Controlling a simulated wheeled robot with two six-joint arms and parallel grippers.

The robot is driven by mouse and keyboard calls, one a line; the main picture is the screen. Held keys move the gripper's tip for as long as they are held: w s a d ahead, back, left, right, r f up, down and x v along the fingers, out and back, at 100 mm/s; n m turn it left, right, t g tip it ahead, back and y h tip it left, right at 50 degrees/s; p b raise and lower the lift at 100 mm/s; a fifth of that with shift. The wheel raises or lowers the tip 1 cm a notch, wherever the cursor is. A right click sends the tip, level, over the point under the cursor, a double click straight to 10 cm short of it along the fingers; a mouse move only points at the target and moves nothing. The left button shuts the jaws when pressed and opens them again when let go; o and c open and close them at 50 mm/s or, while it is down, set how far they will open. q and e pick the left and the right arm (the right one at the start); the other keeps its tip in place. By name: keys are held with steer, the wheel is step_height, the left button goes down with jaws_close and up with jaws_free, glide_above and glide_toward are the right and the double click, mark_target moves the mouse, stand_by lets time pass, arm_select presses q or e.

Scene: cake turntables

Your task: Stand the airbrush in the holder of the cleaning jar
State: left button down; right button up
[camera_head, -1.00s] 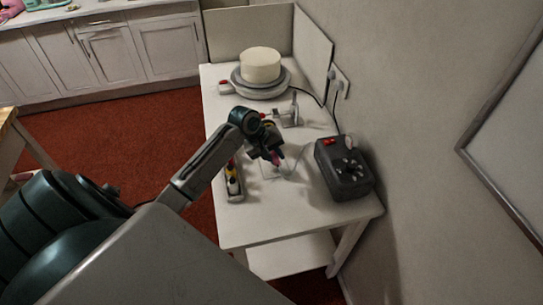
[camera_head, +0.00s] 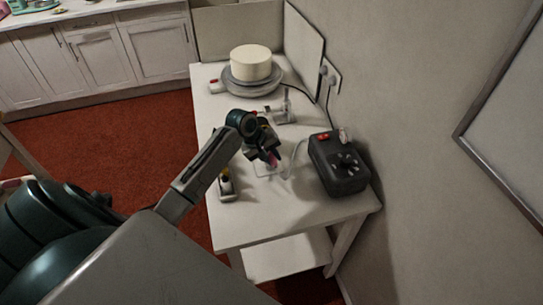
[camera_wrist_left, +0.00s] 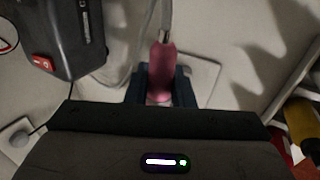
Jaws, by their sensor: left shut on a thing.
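The airbrush (camera_wrist_left: 161,72), with a pink-red body, is between the fingers of my left gripper (camera_wrist_left: 161,92) in the left wrist view. A bit of its pink shows under the left gripper (camera_head: 268,156) in the head view, above the white table. The gripper is shut on it; the gripper hides most of it. A small clear and grey stand with an upright post (camera_head: 284,108), seemingly the cleaning jar with its holder, stands behind the gripper; its details are too small to tell. My right gripper is not in view.
A dark compressor (camera_head: 340,168) stands on the table (camera_head: 290,220) at right, with a pale hose (camera_head: 296,152) towards the gripper. A white cake (camera_head: 250,63) sits on a turntable (camera_head: 253,87) at the back. The table's front is clear.

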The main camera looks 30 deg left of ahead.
arm_select(q)
steer(key=shift+f, duration=0.15)
stand_by(0.4)
steer(key=c, duration=1.3)
jaws_free()
steer(key=shift+o, duration=0.7)
steer(key=b+v, duration=0.2)
steer(key=v, duration=0.8)
steer(key=shift+r, duration=0.35)
steer(key=shift+s+a, duration=0.15)
steer(key=shift+s, duration=0.1)
